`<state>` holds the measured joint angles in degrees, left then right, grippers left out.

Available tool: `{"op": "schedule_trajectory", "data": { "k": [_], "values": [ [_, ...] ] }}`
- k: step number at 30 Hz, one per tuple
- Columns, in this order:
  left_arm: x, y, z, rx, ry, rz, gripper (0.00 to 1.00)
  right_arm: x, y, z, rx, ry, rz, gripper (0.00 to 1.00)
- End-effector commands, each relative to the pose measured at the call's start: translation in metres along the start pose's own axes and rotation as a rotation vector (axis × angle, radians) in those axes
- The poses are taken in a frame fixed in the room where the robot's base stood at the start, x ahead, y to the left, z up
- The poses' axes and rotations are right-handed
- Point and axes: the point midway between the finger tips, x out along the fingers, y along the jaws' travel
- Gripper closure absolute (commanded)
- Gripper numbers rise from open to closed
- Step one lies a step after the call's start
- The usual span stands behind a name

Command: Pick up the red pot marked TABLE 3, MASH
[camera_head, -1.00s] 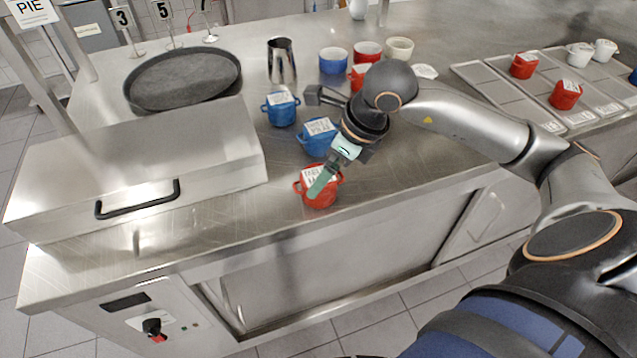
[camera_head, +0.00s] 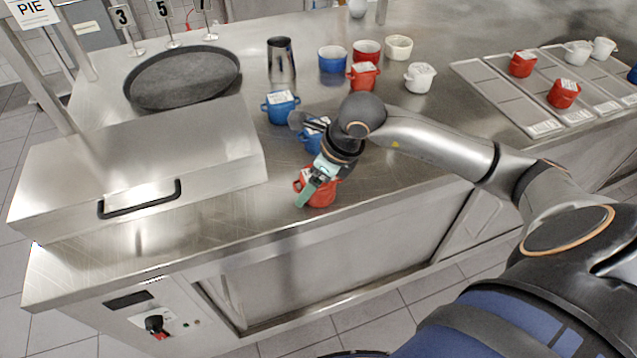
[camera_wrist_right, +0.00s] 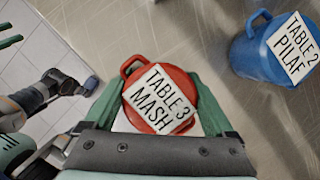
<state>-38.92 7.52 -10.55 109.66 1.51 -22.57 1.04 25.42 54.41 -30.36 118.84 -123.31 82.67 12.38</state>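The red pot marked TABLE 3, MASH (camera_head: 321,192) stands upright on the steel counter near its front edge. In the right wrist view its red rim and handle (camera_wrist_right: 131,66) show beyond the white label. My right gripper (camera_head: 309,188) is low over the pot in the head view, its green fingers partly covering it. In the right wrist view the fingers of my right gripper (camera_wrist_right: 160,90) are apart, one on each side of the pot. I cannot tell whether they touch it.
A blue pot marked TABLE 2, PILAF (camera_wrist_right: 262,55) stands close by on the right in the wrist view. Another blue pot (camera_head: 281,107) stands farther back. A steel box with a black handle (camera_head: 140,198) lies left of the red pot.

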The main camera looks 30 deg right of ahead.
Motion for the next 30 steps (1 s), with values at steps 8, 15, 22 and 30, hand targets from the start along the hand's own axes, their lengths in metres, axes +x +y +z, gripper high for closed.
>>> {"op": "schedule_trajectory", "data": {
  "k": [8, 15, 22, 30],
  "values": [
    [-0.0001, 0.0000, 0.0001, 0.000, 0.000, 0.000, 0.50, -0.0005, -0.0001, 0.0001, 0.000, 0.000, 0.000, 0.52],
    [-0.0001, -0.0001, 0.0001, 0.000, 0.000, 0.000, 0.50, -0.0006, -0.0002, 0.0002, 0.000, 0.000, 0.000, 0.79],
    [-0.0002, -0.0001, 0.0000, 0.000, 0.000, 0.000, 0.50, -0.0013, -0.0004, 0.0010, 0.000, -0.003, -0.001, 0.89],
    [0.0013, -0.0002, 0.0016, 0.000, 0.000, 0.000, 0.50, -0.0076, -0.0008, 0.0040, 0.000, -0.004, -0.003, 0.89]
  ]
}}
